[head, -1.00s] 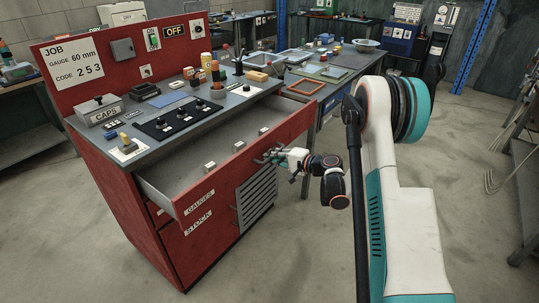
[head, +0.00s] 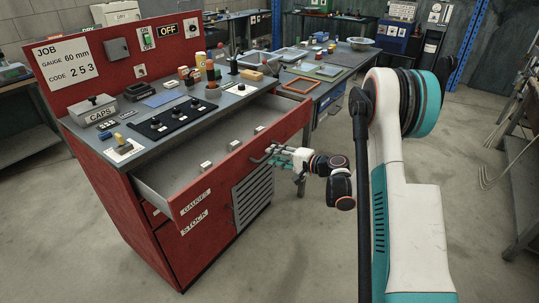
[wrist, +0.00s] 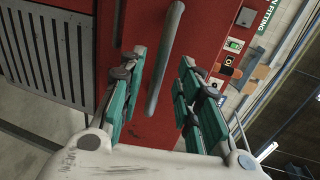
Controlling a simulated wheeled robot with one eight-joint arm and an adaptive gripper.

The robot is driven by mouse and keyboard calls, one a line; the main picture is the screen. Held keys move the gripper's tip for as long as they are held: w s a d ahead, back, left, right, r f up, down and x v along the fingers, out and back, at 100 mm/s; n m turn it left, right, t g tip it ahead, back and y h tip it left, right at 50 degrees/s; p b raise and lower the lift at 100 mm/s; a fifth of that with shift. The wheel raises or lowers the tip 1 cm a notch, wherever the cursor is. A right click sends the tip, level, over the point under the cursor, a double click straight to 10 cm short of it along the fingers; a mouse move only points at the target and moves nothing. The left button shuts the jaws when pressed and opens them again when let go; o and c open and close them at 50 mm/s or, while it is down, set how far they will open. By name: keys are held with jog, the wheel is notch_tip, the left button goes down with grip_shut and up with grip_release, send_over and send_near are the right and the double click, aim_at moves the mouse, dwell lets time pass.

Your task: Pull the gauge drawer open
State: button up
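The gauge drawer (head: 222,172) is pulled well out of the red cabinet, its grey inside showing with several small light blocks. Its red front carries a GAUGES label (head: 195,200) and a bar handle (head: 256,159) near the right end. My gripper (head: 277,155) is at this handle, in front of the drawer. In the wrist view, the grey handle (wrist: 166,55) runs between the two green-sided fingers, with visible gaps on both sides. The fingers look open around it and do not appear to clamp it.
A STOCK door (head: 195,223) and a vented grey panel (head: 253,195) are below the drawer. The cabinet top holds a CAPS box (head: 95,110), a black knob panel (head: 175,119) and small items. A second bench stands behind. The floor in front is clear.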

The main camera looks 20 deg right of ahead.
jog(key=v, duration=0.8)
jog(key=shift+s+d, duration=0.1)
jog(key=s+a+r+n+g+h+p, duration=0.25)
jog(key=s+a+r+n, duration=0.2)
jog(key=a+r, duration=0.5)
jog(key=s+a+r+n+g+h+p, duration=0.25)
jog(key=s+a+r, duration=0.4)
jog(key=r, duration=0.65)
jog(key=s+a+n+h, duration=0.1)
jog(key=s+n+h, duration=0.1)
jog(key=s, duration=0.7)
jog(key=s+d+f+n+h+b, duration=0.1)
jog(key=s+f+b, duration=0.4)
jog(key=s, duration=0.8)
notch_tip(320, 180, down, 2)
jog(key=shift+s+d+f+n+g+h, duration=0.35)
jog(key=shift+d+h, duration=0.25)
jog(key=shift+d, duration=0.55)
